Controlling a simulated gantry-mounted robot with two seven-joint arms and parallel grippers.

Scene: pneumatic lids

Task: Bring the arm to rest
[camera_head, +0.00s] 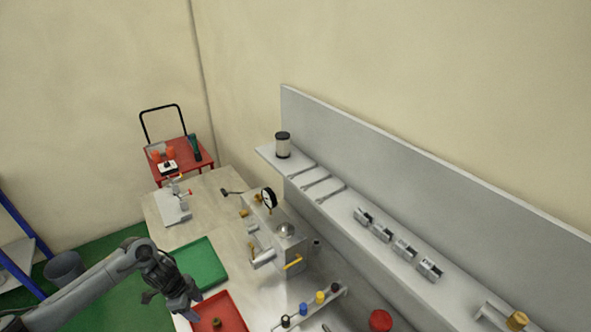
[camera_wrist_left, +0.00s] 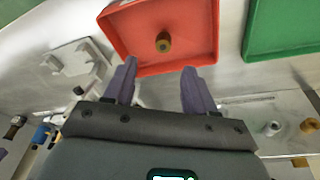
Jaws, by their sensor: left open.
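My left arm comes in from the lower left in the head view. Its gripper (camera_head: 190,310) is above the worktop at the edge of the red tray (camera_head: 236,309). In the left wrist view the left gripper (camera_wrist_left: 158,84) has its two purple-grey fingers apart, with nothing between them. The red tray (camera_wrist_left: 190,58) lies beyond the fingertips, with a small brass-brown fitting (camera_wrist_left: 163,42) in it. My right gripper is in neither view.
A green tray (camera_head: 201,262) lies beside the red one. A metal fixture with a gauge (camera_head: 268,197) stands behind. A rack of coloured caps (camera_head: 321,306) and a red knob (camera_head: 380,320) are at the right. A shelf (camera_head: 345,211) runs along the back.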

